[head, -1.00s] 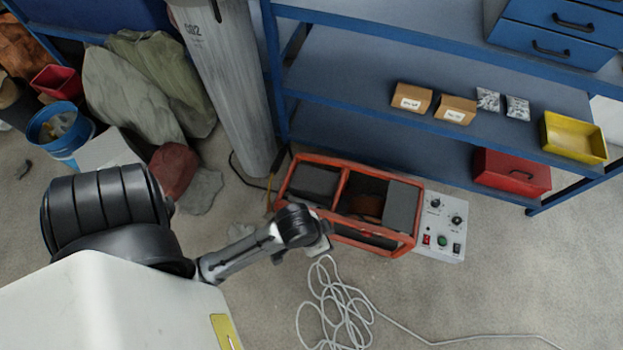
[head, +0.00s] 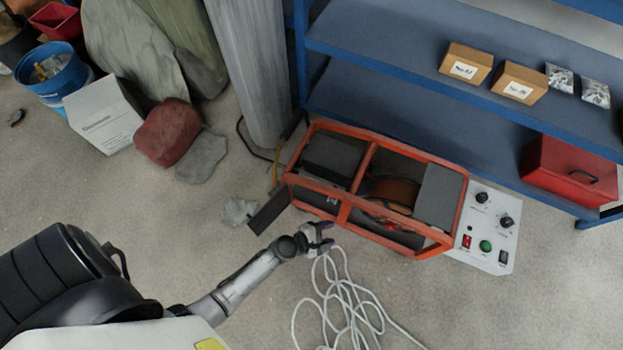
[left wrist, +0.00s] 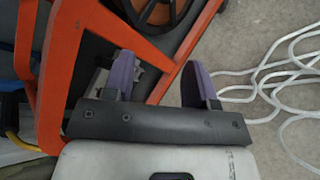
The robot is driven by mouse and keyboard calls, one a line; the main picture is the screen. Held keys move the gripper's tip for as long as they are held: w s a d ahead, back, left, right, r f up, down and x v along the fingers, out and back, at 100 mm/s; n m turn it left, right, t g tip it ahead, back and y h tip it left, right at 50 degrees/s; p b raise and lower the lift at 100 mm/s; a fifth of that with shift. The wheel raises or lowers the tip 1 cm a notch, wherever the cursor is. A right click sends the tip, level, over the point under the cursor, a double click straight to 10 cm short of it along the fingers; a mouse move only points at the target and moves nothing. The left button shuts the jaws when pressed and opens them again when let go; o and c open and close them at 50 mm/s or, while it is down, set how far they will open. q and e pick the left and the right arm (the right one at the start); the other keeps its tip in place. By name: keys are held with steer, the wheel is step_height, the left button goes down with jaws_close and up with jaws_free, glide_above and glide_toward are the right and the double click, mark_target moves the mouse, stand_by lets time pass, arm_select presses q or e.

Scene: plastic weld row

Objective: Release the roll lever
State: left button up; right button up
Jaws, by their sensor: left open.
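The task's machine is an orange-framed unit (head: 345,208) on the floor with a brown spool (head: 392,193) inside. I cannot clearly tell the roll lever; a small red part (head: 390,226) shows low inside the frame, below the spool. My left gripper (head: 322,238) is open at the front of the frame, near its lower rail. In the left wrist view, the left gripper's purple-padded fingers (left wrist: 160,85) are apart with nothing seen held. One finger is beside the orange frame (left wrist: 62,75), the other over bare floor. The spool (left wrist: 153,12) shows at the top edge.
White cable (head: 345,305) lies coiled on the floor in front of the machine. A control panel (head: 487,228) is at its right, and a dark flat panel (head: 268,211) at its front left. A blue shelf (head: 410,115) and a grey cylinder (head: 250,75) stand behind.

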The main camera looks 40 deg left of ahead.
arm_select(q)
steer(key=a+n+t+y, duration=0.2)
steer(key=a+n+y, duration=0.5)
steer(key=n, duration=0.5)
steer(key=w+a+f+n+b, duration=0.1)
steer(key=w+f+b, duration=0.1)
steer(key=w, duration=0.4)
steer(key=w+f+b, duration=0.3)
steer(key=w, duration=0.4)
steer(key=shift+w+a+f+n+h, duration=0.15)
steer(key=shift+w+a+n+h, duration=0.15)
steer(key=shift+a+n, duration=0.1)
arm_select(e)
steer(key=f, duration=0.5)
steer(key=shift+s+a+f, duration=0.1)
steer(key=shift+a+f, duration=0.05)
steer(key=shift+a, duration=0.1)
arm_select(q)
steer(key=shift+s+d, duration=0.1)
jaws_close()
